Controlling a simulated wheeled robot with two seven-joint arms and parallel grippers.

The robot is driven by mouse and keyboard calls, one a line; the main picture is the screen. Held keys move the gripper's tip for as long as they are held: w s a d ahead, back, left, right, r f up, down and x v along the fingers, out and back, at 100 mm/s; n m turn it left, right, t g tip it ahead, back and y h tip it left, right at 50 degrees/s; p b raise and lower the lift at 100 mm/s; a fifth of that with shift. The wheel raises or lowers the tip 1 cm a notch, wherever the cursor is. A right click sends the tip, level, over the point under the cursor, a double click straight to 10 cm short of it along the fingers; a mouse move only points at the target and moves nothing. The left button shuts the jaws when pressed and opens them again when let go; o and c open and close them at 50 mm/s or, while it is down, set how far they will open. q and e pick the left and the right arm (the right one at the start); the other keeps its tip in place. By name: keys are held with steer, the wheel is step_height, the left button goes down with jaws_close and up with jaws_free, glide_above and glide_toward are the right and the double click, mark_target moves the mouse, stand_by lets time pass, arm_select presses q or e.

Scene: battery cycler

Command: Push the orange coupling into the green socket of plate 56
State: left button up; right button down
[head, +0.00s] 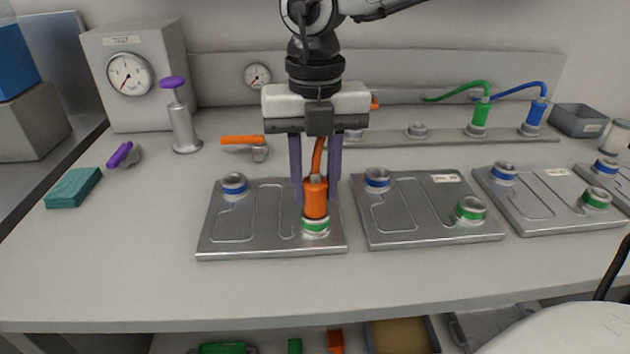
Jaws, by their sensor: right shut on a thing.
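The orange coupling (316,199) stands upright directly over the green socket (316,227) of the leftmost metal plate (262,245). Its lower end meets or nearly meets the socket; I cannot tell how deep it sits. My right gripper (316,190) comes down from above, with its purple fingers shut on the coupling. An orange hose (319,156) rises from the coupling between the fingers. The same plate has a blue-ringed socket (235,184) at its back left. No number is readable on this plate. My left gripper is not in view.
More plates stand to the right, a middle one (420,232) and another (545,222). Behind are a rail with a green coupling (479,116) and a blue coupling (535,116), an orange-handled valve (243,141) and a purple-topped pump (181,125). The left front bench is clear.

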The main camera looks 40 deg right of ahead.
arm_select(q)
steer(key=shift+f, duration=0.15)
arm_select(e)
steer(key=shift+f, duration=0.2)
steer(key=c, duration=0.8)
jaws_free()
steer(key=shift+c, duration=0.2)
steer(key=shift+w+r, duration=0.1)
steer(key=shift+r, duration=0.75)
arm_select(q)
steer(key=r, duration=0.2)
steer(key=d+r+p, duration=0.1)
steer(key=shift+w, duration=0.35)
arm_select(e)
step_height(320, 180, up, 9)
steer(key=shift+f, duration=0.1)
